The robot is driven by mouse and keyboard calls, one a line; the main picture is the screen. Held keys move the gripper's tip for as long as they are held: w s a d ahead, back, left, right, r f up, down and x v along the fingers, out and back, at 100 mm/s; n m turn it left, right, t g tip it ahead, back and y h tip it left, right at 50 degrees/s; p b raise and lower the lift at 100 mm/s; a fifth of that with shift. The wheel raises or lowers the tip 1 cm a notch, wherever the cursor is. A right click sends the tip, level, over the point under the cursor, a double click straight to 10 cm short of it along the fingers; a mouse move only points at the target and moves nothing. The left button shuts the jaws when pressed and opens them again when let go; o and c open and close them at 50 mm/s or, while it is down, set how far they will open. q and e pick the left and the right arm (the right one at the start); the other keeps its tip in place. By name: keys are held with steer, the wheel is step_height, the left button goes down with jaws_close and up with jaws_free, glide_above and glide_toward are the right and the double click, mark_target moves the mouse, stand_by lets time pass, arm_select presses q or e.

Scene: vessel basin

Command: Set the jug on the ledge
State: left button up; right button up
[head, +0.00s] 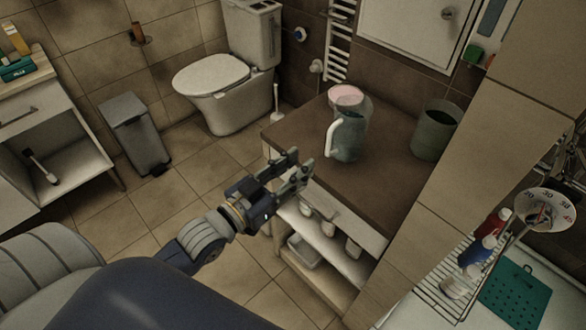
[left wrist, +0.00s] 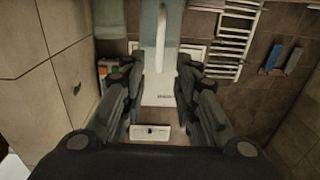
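The grey-blue jug (head: 349,137) with a white handle stands upright on the brown top (head: 391,180) of a low shelf unit. Its handle faces my left gripper (head: 301,166). A pinkish round shape (head: 346,96) shows at the jug's top; I cannot tell whether it is part of the jug. In the left wrist view the jug's handle (left wrist: 161,38) is ahead, between and beyond the fingers. My left gripper (left wrist: 162,85) is open and empty, apart from the jug, near the brown top's front edge. My right gripper is not in view. Which surface is the ledge is unclear.
A dark green container (head: 436,131) stands right of the jug, near the tiled wall (head: 480,150). A towel rail (head: 339,45) is behind. The shelves below hold several small items. A toilet (head: 231,85) and pedal bin (head: 135,130) stand left. The brown top's front is clear.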

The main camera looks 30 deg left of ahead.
arm_select(q)
steer(key=shift+s, duration=0.3)
steer(key=a+f+n+g+y, duration=0.1)
steer(key=a+f+g+y, duration=0.15)
steer(key=f, duration=0.85)
steer(key=a+f+n+g+y, duration=0.1)
steer(key=a+f, duration=0.2)
steer(key=f, duration=0.8)
steer(key=s+a+f+g+y, duration=0.15)
steer(key=s+f, duration=0.35)
steer(key=f, duration=0.5)
steer(key=s+f+g, duration=0.3)
steer(key=s+f, duration=0.1)
steer(key=f, duration=0.5)
steer(key=s+d+f+g, duration=0.1)
steer(key=s+f+g, duration=0.1)
steer(key=s+f, duration=0.4)
steer(key=s+d+f+g, duration=0.1)
steer(key=s+f+g, duration=0.2)
steer(key=s, duration=1)
steer(key=s+d+f+g, duration=0.2)
steer(key=s+f+g, duration=0.1)
steer(key=s+f, duration=0.6)
steer(key=shift+s+f+m+y, duration=0.15)
steer(key=shift+f+m+y, duration=0.15)
steer(key=shift+f+m, duration=0.15)
